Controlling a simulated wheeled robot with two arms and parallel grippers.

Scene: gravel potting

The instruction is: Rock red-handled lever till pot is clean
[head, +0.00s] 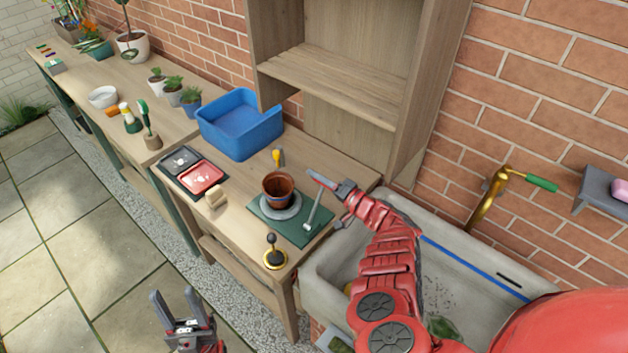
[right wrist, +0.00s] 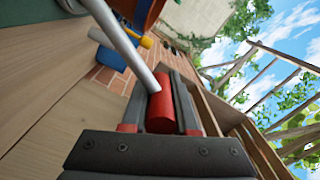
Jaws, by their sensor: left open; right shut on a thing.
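A terracotta pot (head: 279,185) stands upright on a round grey disc (head: 268,214) on a green base plate (head: 287,231). Its inside looks dark; I cannot tell how dirty the pot is. A metal lever (head: 314,210) rises from the right part of the plate, leaning slightly right. My right gripper (head: 322,181) is at its top, right of the pot. In the right wrist view my right gripper (right wrist: 160,108) is shut on the lever's red handle (right wrist: 160,112). The grey rod (right wrist: 121,40) runs up and left from it. My left gripper (head: 173,298) is open and empty, low over the paving in front of the bench.
A black-knobbed brass piece (head: 275,254) stands at the bench's front edge. A blue bin (head: 240,148), a red tray (head: 202,178) and a yellow-handled tool (head: 279,157) lie around the pot. A stone sink (head: 335,262) is below my right arm; a wooden shelf (head: 330,76) rises behind.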

